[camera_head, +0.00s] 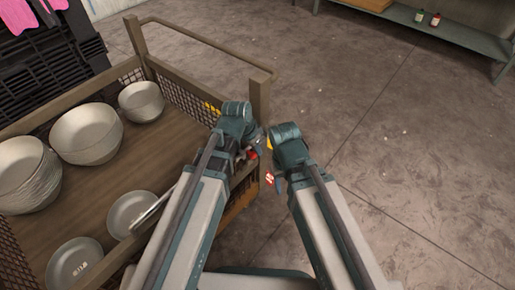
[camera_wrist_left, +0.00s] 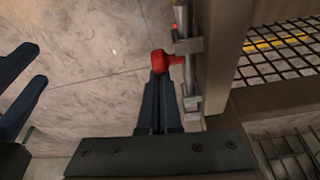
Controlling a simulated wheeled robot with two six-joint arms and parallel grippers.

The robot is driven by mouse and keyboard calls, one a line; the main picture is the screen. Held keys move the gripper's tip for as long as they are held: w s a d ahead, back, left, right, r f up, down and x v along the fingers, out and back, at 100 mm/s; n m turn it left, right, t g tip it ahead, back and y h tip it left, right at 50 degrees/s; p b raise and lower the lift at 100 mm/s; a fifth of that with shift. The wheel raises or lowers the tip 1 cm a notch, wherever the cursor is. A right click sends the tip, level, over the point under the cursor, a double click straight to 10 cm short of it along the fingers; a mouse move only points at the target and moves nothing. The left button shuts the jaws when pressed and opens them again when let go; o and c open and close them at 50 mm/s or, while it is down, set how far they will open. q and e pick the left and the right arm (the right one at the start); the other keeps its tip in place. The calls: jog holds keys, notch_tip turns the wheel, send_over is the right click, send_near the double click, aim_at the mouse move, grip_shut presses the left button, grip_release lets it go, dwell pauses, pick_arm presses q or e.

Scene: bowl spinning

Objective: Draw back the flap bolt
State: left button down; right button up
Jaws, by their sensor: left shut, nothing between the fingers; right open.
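The flap bolt shows in the left wrist view as a pale metal rod with a red knob (camera_wrist_left: 163,63), held in brackets (camera_wrist_left: 188,46) along a grey-brown cage post. Its red knob also shows small in the head view (camera_head: 252,155). My left gripper (camera_wrist_left: 160,78) is shut with nothing between its fingers. Its fingertips are at the red knob and overlap it in the picture; I cannot tell whether they touch. My right gripper (camera_head: 273,180) is open and empty, just right of the cage corner; its spread fingers also show at the left of the left wrist view (camera_wrist_left: 22,75).
The wooden-floored cage (camera_head: 160,62) holds several stacked bowls (camera_head: 88,133) and plates (camera_head: 75,263). A raised rail (camera_head: 205,40) borders its far side. Concrete floor (camera_head: 420,130) is free to the right. A low shelf (camera_head: 450,35) with small bottles stands at the back right.

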pick_arm(q)
jog(key=w+d, duration=0.3)
jog(key=p+v, duration=0.9)
jog(key=shift+s+a+r, duration=0.2)
jog(key=shift+a+r, duration=0.05)
pick_arm(e)
notch_tip(320, 180, up, 9)
jog(key=shift+d, duration=0.4)
jog(key=shift+f, duration=0.1)
pick_arm(q)
jog(key=s+a+f+n+g+y, duration=0.1)
jog(key=s+n+y, duration=0.1)
jog(key=s, duration=0.4)
jog(key=s+a+n+g+y, duration=0.1)
jog(key=s+n+g+y, duration=0.15)
jog(key=s, duration=0.45)
notch_tip(320, 180, up, 18)
jog(key=p, duration=1.8)
jog(key=shift+n+t+h, duration=0.35)
pick_arm(e)
notch_tip(320, 180, up, 18)
jog(key=shift+r, duration=0.2)
pick_arm(q)
jog(key=shift+s+r, duration=0.1)
